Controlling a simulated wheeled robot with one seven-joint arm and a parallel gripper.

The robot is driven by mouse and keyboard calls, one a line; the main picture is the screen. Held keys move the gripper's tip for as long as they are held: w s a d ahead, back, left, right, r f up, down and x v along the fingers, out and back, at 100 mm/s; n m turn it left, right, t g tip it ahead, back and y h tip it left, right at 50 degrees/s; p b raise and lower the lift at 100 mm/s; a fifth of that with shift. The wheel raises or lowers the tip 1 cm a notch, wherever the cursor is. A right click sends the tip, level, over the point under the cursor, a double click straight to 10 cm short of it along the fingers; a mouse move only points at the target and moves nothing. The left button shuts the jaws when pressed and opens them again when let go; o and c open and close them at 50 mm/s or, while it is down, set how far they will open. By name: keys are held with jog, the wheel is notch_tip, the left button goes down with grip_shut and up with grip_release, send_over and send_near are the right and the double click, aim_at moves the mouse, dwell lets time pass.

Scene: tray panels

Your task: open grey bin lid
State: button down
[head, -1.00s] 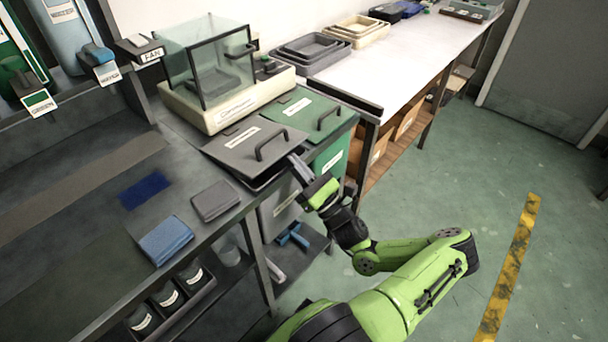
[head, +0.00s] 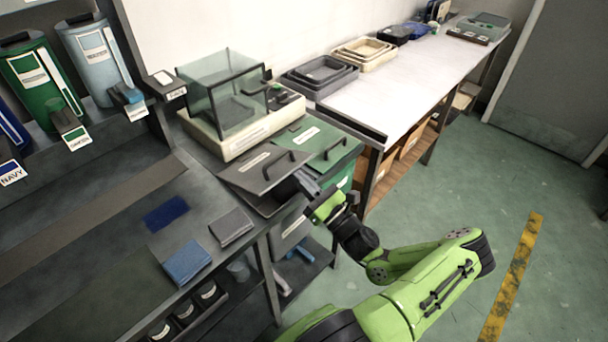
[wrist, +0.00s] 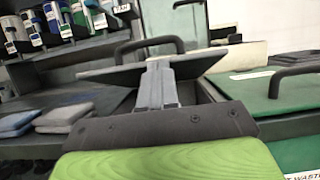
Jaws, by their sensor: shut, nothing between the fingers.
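The grey bin lid (head: 258,174), with a black bar handle and a pale label, is tilted up at its front edge. A dark gap shows between it and the grey bin (head: 288,243) below. My gripper (head: 303,181) is at the lid's front right edge, with its fingers shut and nothing between them. In the wrist view the fingers (wrist: 158,72) reach to the lid's raised front edge, and the lid (wrist: 112,74) shows nearly edge-on.
A green bin lid (head: 322,143) lies closed just right of the grey one. A glass-walled box on a cream base (head: 225,142) stands right behind both. Folded grey (head: 231,226) and blue (head: 187,262) cloths lie on the bench to the left.

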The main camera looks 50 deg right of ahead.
jog(key=w+r+g+p, duration=0.1)
jog(key=r+p, duration=0.2)
jog(key=p, duration=0.2)
jog(key=w+r+g+p, duration=0.2)
jog(key=r+p, duration=0.1)
jog(key=p, duration=0.2)
jog(key=w+r+g+p, duration=0.1)
jog(key=r+p, duration=0.3)
jog(key=p, duration=0.1)
jog(key=shift+w+a+g, duration=0.1)
jog(key=shift+w+g, duration=0.1)
jog(key=shift+g, duration=0.2)
jog(key=w+r+p, duration=0.5)
jog(key=w+p, duration=0.1)
jog(key=w, duration=0.2)
jog(key=shift+r+p, duration=0.15)
jog(key=shift+p, duration=0.2)
